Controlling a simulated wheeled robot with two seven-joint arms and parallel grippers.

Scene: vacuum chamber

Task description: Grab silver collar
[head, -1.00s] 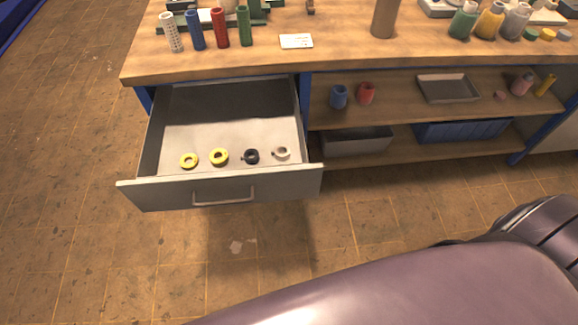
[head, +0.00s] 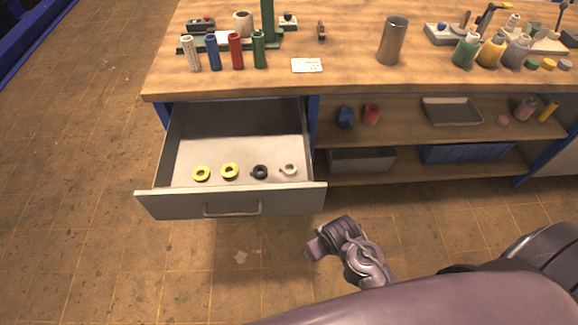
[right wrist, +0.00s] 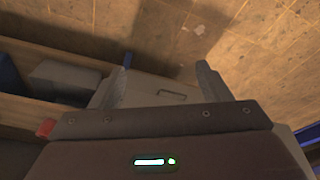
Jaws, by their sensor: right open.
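The silver collar (head: 289,170) is a small pale ring with a little stub on its side. The collar cannot be made out in the right wrist view. My left gripper is not in view.
The workbench top (head: 350,75) above the drawer holds coloured tubes, a brown cylinder (head: 392,40) and several bottles. Shelves to the drawer's right hold small cups, a tray (head: 452,111) and bins. The floor in front is clear.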

